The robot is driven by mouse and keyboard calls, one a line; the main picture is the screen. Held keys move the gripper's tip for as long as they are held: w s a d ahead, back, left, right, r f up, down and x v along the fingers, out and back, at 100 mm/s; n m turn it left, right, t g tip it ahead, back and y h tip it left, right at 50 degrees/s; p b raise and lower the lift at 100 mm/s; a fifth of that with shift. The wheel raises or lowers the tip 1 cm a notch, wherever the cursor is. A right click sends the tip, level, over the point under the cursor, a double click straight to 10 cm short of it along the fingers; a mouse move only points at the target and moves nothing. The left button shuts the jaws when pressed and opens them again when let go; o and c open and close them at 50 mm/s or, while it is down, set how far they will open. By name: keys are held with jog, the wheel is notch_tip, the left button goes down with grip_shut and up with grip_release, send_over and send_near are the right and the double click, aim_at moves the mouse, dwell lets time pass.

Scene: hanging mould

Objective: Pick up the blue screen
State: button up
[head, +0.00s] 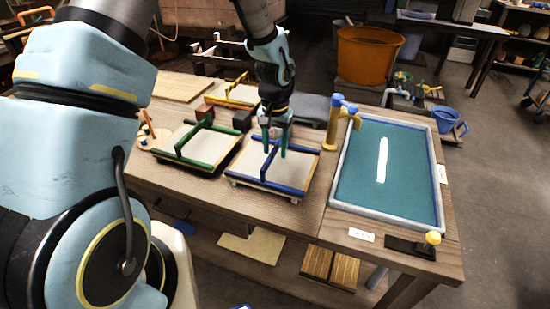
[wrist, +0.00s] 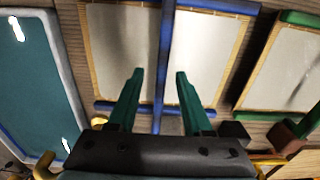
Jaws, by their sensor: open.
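The blue screen (head: 295,174) is a pale flat mesh in a frame with blue edges and a raised blue bar across its middle. It lies on the wooden table, left of the water vat. My gripper (head: 274,152) is open above it, its green fingers pointing down. In the wrist view the two fingertips (wrist: 160,72) sit on either side of the blue bar of the blue screen (wrist: 205,48), with the bar running between them. I cannot tell how far above the bar the tips are. Nothing is held.
A green-edged screen (head: 197,144) lies just left, and a yellow-edged one (head: 233,94) behind. The vat (head: 388,122) of teal liquid stands right, with a yellow and blue tap (head: 336,120) at its back left corner. Bare table (head: 270,215) shows in front.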

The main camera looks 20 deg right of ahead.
jog(key=shift+f, duration=0.35)
grip_shut()
dwell(0.3)
